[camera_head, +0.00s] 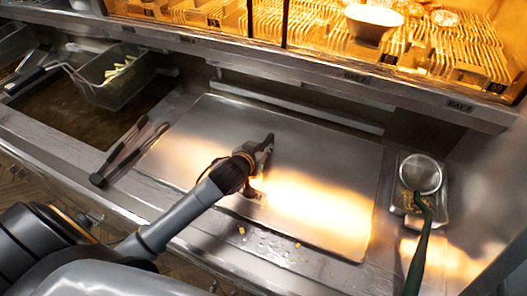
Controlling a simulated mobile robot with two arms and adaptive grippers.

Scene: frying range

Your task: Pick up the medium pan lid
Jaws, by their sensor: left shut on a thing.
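The medium pan lid (325,165) is a large flat rectangular sheet of brushed metal in the middle of the head view. It lies over the counter's middle section, with a bright warm glare on its near right part. My left gripper (262,168) comes in from the lower left and is over the lid's middle. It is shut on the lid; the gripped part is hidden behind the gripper. I cannot tell whether the lid is lifted at all. My right gripper is not in view.
A fry basket (117,75) with some fries hangs over a dark oil vat (65,118) at the left. Black-handled tongs (128,156) lie left of the lid. A small tray (408,210) with a round strainer (421,174) is at the right. A lit shelf (440,95) runs along the back.

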